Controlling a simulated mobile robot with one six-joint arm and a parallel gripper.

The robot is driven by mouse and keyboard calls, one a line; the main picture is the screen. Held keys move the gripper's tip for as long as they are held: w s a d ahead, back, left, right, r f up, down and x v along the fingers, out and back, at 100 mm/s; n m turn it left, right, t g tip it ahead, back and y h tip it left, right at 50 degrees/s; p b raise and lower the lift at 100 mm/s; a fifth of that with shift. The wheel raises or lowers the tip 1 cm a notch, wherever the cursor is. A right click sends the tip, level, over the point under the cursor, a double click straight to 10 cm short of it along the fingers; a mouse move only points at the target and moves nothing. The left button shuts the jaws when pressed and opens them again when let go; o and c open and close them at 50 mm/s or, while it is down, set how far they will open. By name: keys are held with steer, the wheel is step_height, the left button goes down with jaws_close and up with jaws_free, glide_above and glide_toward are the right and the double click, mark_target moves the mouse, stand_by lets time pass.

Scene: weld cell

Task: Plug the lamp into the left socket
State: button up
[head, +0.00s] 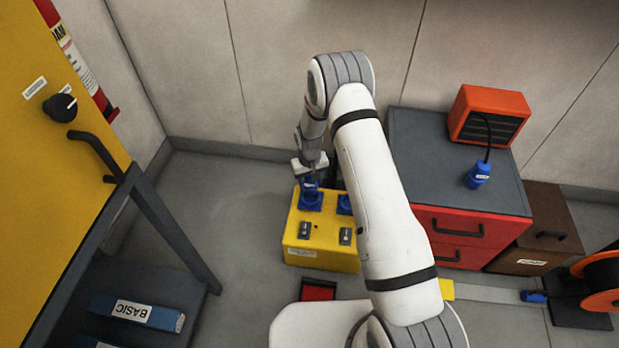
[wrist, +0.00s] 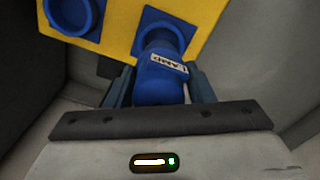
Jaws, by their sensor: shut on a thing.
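A yellow socket box (head: 325,262) stands on the floor with two blue sockets on top. The left socket (head: 311,201) is under my gripper (head: 311,177); the right socket (head: 345,204) is partly hidden by my arm. My gripper is shut on a blue plug (head: 309,186). In the wrist view the plug (wrist: 160,85) is labelled LAMP and sits between the two fingers, its far end at the socket (wrist: 167,27). I cannot tell how deep it sits. The other socket (wrist: 73,14) looks empty there. The lamp itself is not visible.
Two switches (head: 305,230) sit on the box front. A grey-topped red drawer cabinet (head: 470,220) stands right, bearing an orange heater-like unit (head: 490,115) and another blue plug (head: 479,175). A cable reel (head: 600,280) is far right. A yellow cabinet (head: 70,140) stands left.

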mark_target(310, 189)
steer(key=shift+f+b, duration=1)
steer(key=shift+f, duration=1.05)
steer(key=shift+f+b, duration=0.6)
steer(key=o, duration=0.8)
steer(key=shift+o, duration=0.2)
steer(key=shift+s, duration=0.1)
steer(key=shift+r, duration=0.1)
steer(key=shift+a+r+p, duration=0.15)
steer(key=shift+r+p, duration=3.15)
steer(key=shift+r, duration=2.15)
steer(key=shift+s+f, duration=0.1)
steer(key=shift+s, duration=0.05)
